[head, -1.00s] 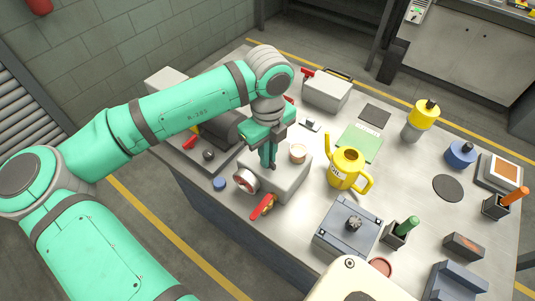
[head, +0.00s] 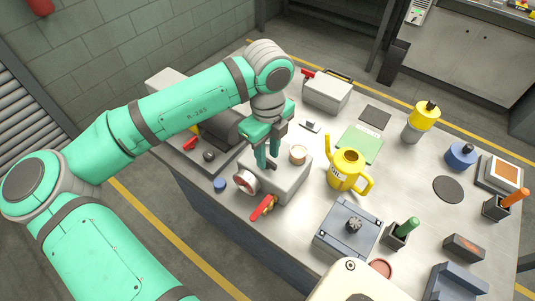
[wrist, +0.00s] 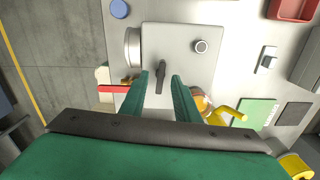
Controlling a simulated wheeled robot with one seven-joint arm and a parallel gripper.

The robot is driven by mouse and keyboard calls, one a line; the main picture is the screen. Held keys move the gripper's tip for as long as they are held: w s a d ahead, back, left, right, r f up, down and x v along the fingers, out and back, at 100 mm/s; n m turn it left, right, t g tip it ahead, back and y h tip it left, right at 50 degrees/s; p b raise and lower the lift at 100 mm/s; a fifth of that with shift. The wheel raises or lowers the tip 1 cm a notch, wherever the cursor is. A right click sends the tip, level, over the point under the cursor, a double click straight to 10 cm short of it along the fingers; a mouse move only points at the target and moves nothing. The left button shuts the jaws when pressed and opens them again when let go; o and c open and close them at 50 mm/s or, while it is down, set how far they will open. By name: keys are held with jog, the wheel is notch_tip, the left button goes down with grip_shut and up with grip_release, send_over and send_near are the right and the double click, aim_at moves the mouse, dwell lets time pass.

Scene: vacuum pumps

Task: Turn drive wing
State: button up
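The drive wing (wrist: 161,77) is a small dark bar on the flat top of a light grey pump box (wrist: 195,75). It lies lengthwise, roughly in line with my fingers. In the head view the box (head: 290,185) shows, but the wing is hidden behind my fingers. My gripper (head: 267,165) points down over the box. In the wrist view my gripper (wrist: 164,77) has its two green fingers apart, with the wing between their tips in the picture. I see no contact, and I cannot tell how far above the wing the tips are.
The box carries a round gauge (head: 246,182), a red-handled valve (head: 263,207) and a round port (head: 298,154). A yellow oil can (head: 347,169) stands close at its right. A dark motor (head: 222,129) lies behind left.

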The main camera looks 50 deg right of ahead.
jog(key=shift+r, duration=0.35)
jog(key=shift+r, duration=0.1)
jog(key=shift+w+r, duration=0.1)
jog(key=shift+r, duration=2.3)
jog(key=shift+d+r, duration=0.15)
jog(key=shift+r, duration=0.3)
